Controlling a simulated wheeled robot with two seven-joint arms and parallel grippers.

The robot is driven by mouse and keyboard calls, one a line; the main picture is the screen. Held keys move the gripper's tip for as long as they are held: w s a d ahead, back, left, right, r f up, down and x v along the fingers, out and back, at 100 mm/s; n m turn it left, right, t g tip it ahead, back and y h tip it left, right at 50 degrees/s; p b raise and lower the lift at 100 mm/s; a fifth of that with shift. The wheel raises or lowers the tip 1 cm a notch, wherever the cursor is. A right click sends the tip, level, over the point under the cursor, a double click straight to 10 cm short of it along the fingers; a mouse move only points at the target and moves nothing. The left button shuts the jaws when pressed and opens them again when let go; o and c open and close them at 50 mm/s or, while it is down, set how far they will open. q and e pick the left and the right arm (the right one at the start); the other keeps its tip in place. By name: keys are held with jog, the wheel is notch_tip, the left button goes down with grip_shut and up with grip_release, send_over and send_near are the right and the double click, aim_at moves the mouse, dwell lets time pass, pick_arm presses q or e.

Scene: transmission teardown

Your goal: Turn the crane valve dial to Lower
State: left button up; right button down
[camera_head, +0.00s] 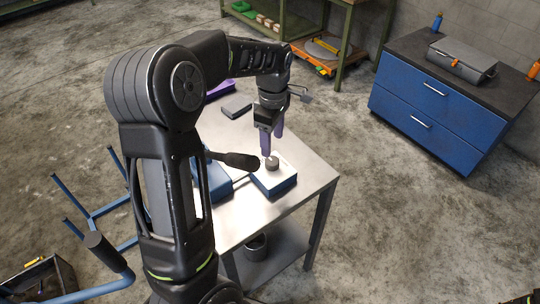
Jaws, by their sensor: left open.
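The crane valve is a blue box with a white top plate (286,183) on the metal table. Its small dark round dial (272,162) stands on the plate. My left gripper (268,153) points down from above with its purple fingers right at the dial. The fingers are open; I cannot tell whether they touch the dial. The dial's markings are too small to read. My right gripper is not in view.
The metal table (312,170) is clear to the right of the valve. A black-handled lever (235,160) stands close to its left. A dark grey block (237,106) lies behind. A blue cabinet (425,110) stands at the right, with open floor between.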

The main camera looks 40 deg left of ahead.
aim_at(272, 161)
pick_arm(q)
jog(key=shift+f, duration=0.1)
jog(key=shift+f+p, duration=0.65)
jog(key=shift+f, duration=3.25)
grip_shut()
